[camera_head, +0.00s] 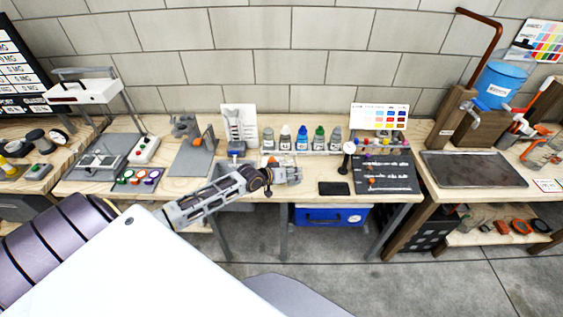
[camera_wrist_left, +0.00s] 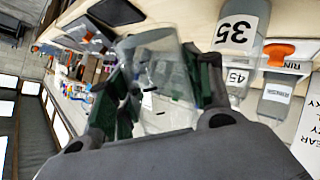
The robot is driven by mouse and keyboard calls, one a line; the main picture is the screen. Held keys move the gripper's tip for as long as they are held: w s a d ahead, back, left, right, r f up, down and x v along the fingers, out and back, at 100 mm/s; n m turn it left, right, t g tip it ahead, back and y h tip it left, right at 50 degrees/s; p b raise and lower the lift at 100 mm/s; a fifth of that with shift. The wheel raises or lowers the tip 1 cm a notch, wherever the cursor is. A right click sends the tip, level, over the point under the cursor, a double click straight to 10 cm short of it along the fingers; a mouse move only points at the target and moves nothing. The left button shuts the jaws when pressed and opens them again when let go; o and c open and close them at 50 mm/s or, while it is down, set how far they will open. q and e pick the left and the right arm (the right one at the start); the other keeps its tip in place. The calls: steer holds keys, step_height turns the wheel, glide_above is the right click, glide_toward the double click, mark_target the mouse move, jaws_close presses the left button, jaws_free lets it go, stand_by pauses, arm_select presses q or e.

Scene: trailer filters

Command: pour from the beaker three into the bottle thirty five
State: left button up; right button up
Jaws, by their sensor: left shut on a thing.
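My left gripper (camera_head: 290,172) reaches over the front of the middle bench in the head view. In the left wrist view its dark green fingers (camera_wrist_left: 155,90) are shut on a clear, see-through beaker (camera_wrist_left: 150,45). Any liquid in the beaker is hard to make out. The bottle thirty five (camera_wrist_left: 241,32), pale with a white label reading 35, stands close beside the beaker in the left wrist view, apart from it in the picture. I cannot tell which bottle this is in the head view. My right gripper is out of view.
Another bottle labelled 45 (camera_wrist_left: 237,77) and an orange-capped bottle (camera_wrist_left: 278,52) are near. Several capped bottles (camera_head: 302,138) stand in a row at the bench back. A black flat tablet (camera_head: 333,188) and a dark tool mat (camera_head: 384,175) lie to the right.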

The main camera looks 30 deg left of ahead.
mark_target(289, 184)
arm_select(q)
steer(key=shift+s+d+f+m+t, duration=0.15)
steer(key=shift+d+f+m+t, duration=0.1)
steer(key=shift+m+t, duration=0.05)
steer(key=shift+s+d+f+m+t+y, duration=0.15)
steer(key=shift+f+m+y, duration=0.15)
steer(key=shift+f, duration=0.3)
steer(key=shift+s+d+f+m+t+y, duration=0.1)
steer(key=shift+d+f+m+t+y, duration=0.15)
steer(key=shift+f, duration=0.35)
steer(key=shift+f+y, duration=0.15)
steer(key=shift+y, duration=0.1)
steer(key=shift+f+m, duration=0.1)
steer(key=shift+m, duration=0.15)
steer(key=shift+d, duration=0.1)
steer(key=shift+s+d+f+m+t+y, duration=0.1)
steer(key=shift+f+m+t+y, duration=0.2)
steer(key=shift+t, duration=0.1)
steer(key=shift+d+f+b, duration=0.1)
steer(key=shift+b, duration=0.45)
steer(key=shift+s+d+f+m+t+y+b, duration=0.15)
steer(key=shift+m+t+y+b, duration=0.15)
steer(key=shift+m, duration=0.2)
